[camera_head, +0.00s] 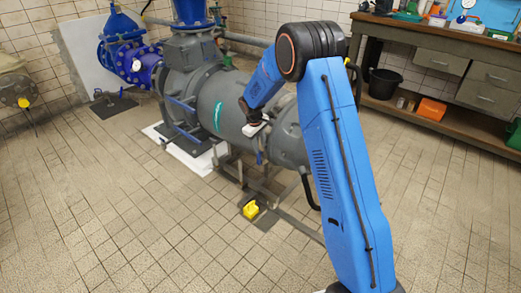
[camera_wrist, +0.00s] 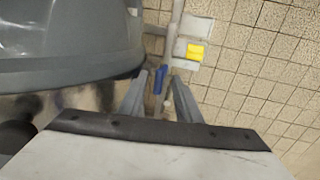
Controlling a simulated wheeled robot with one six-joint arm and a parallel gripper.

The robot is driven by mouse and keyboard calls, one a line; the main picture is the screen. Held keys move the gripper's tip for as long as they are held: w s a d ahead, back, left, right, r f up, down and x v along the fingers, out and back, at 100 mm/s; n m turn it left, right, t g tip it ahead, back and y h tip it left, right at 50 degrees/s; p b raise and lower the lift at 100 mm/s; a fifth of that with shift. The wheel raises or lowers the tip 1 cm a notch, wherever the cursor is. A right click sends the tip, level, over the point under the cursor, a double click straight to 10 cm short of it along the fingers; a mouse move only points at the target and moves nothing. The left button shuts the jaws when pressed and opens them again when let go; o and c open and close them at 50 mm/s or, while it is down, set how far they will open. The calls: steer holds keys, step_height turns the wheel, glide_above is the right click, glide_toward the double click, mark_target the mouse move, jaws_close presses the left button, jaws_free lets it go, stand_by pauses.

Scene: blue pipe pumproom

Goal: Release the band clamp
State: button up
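A large grey motor housing (camera_head: 228,100) lies horizontally in the middle of the head view, and its grey side fills the upper left of the wrist view (camera_wrist: 60,45). My gripper (camera_head: 260,154) points down at the housing's near side. In the wrist view its two grey fingers (camera_wrist: 159,80) are apart. A small blue lever-like part (camera_wrist: 160,79) shows between the fingertips, with a gap on each side; it may be the band clamp's handle. The clamp's band itself I cannot make out clearly in either view.
A yellow block (camera_head: 250,210) sits on a grey plate on the floor below; it also shows in the wrist view (camera_wrist: 195,52). Grey frame rails (camera_head: 285,212) run beneath the housing. A workbench (camera_head: 440,45) stands at the back right. The tiled floor at left is clear.

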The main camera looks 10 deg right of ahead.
mark_target(258, 157)
steer(key=shift+w+d+f, duration=0.1)
steer(key=shift+d+f, duration=0.05)
steer(key=shift+f, duration=0.6)
steer(key=shift+w+d+f, duration=0.1)
steer(key=shift+f, duration=0.6)
jaws_close()
